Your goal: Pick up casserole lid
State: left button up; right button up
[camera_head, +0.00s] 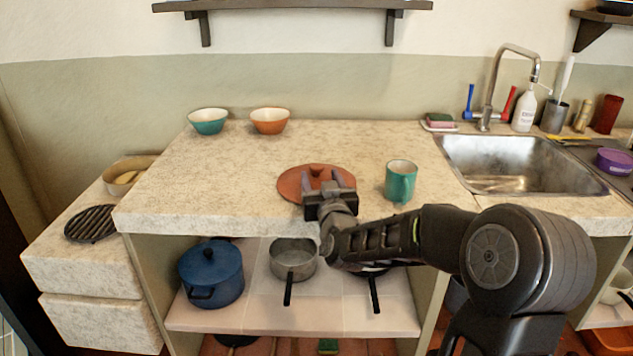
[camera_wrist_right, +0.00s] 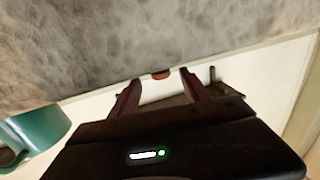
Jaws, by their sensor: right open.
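The casserole lid (camera_head: 290,184) is a round terracotta disc with a knob (camera_head: 315,170), lying on the stone countertop near its front edge. My right gripper (camera_head: 323,182) is open at the lid's front right, its two fingers over the lid close to the knob. It hides part of the lid's near side. In the right wrist view, the open fingers (camera_wrist_right: 160,79) have a small reddish-brown piece between them, probably the knob. Contact cannot be told. My left gripper is not in view.
A teal mug (camera_head: 400,181) stands just right of the lid. Two bowls, teal (camera_head: 208,121) and orange (camera_head: 269,121), stand at the back left. A sink (camera_head: 520,165) is at right. A blue pot (camera_head: 211,274) and a grey saucepan (camera_head: 293,260) are on the shelf below.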

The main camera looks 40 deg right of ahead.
aim_at(318, 171)
jog(key=shift+x, duration=2.65)
jog(key=shift+r, duration=0.1)
jog(key=shift+c, duration=0.5)
grip_shut()
